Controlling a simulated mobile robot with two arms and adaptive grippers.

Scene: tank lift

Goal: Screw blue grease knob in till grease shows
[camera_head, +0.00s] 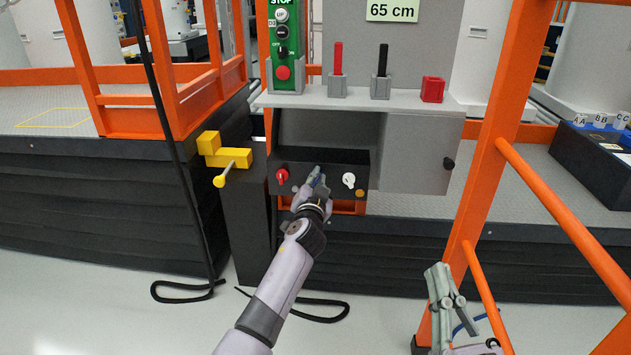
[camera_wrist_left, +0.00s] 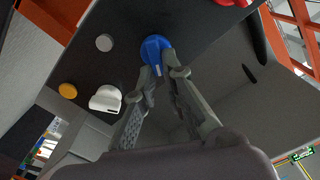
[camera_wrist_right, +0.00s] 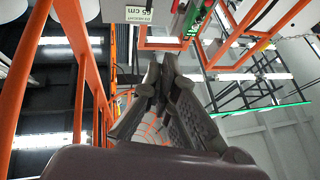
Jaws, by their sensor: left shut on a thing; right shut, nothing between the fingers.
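The blue knob (camera_wrist_left: 153,48) sits on the dark panel in the left wrist view. My left gripper (camera_wrist_left: 156,72) is shut on it. In the head view my left gripper (camera_head: 317,178) is at the dark panel (camera_head: 330,164), between a red knob (camera_head: 282,176) and a white knob (camera_head: 348,180), and mostly hides the blue knob. An orange-yellow disc (camera_wrist_left: 67,90) and a grey disc (camera_wrist_left: 104,42) show on the panel. I cannot tell whether either is grease. My right gripper (camera_head: 440,275) is shut and empty, low at the right, away from the panel.
A yellow bracket with a handle (camera_head: 225,160) stands left of the panel. A grey door (camera_head: 420,155) is at its right. Levers and a red block (camera_head: 432,90) stand on the shelf above. An orange post (camera_head: 497,130) rises beside my right gripper.

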